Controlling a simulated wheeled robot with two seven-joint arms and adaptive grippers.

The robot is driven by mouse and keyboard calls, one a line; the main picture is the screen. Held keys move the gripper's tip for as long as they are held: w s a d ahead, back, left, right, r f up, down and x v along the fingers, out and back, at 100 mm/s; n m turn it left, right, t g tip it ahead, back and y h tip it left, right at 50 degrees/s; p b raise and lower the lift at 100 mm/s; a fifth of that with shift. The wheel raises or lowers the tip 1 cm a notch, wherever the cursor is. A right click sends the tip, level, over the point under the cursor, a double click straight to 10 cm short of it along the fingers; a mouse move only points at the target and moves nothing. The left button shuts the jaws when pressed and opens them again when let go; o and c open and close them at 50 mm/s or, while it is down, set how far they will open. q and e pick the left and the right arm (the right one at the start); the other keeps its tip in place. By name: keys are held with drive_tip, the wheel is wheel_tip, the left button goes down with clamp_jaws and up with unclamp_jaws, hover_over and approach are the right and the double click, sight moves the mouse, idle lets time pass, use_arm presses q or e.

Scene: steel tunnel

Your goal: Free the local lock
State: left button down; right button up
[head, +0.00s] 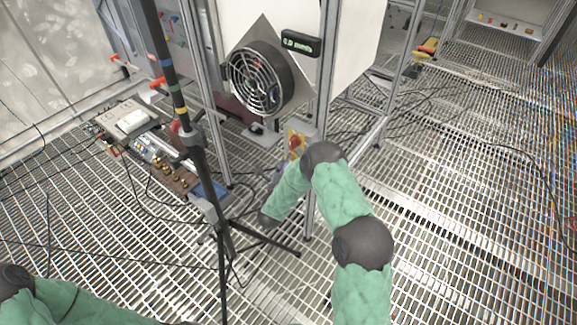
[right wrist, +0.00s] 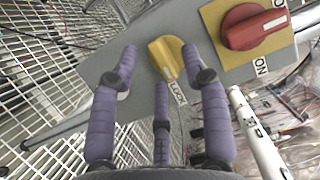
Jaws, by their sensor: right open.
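The local lock is a yellow knob (right wrist: 166,57) with a white pointer mark, beside a tag reading LOCK (right wrist: 178,94), on a grey panel (right wrist: 108,72). My right gripper (right wrist: 159,60) has purple fingers spread open, with one fingertip on each side of the knob and a third finger below it. I cannot tell whether any finger touches it. In the head view the panel (head: 305,131) is on the frame post, and my forearm hides much of the right gripper. My left gripper is outside the views; only its arm shows at bottom left.
A red rotary switch (right wrist: 248,27) on a yellow plate, with an ON label, sits close to the right of the knob. A black tripod stand (head: 207,185) stands left of my right arm. Cables lie on the grating floor (head: 450,215), which is mostly clear at right.

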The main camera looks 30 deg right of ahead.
drive_tip(key=shift+w+d, duration=0.25)
clamp_jaws()
drive_tip(key=shift+w+a+r+n+g+p, duration=0.1)
drive_tip(key=shift+r+n+g+p, duration=0.1)
drive_tip(key=shift+n+g+p, duration=1.55)
drive_tip(key=shift+d+r+n+g+p, duration=0.15)
drive_tip(key=shift+n+g+p, duration=0.65)
drive_tip(key=shift+n+p, duration=1.75)
drive_tip(key=shift+w+a+r+n+g+p, duration=0.2)
drive_tip(key=shift+n+g+p, duration=1.05)
drive_tip(key=shift+n+p, duration=0.95)
drive_tip(key=shift+s+n, duration=0.15)
drive_tip(key=shift+n, duration=0.15)
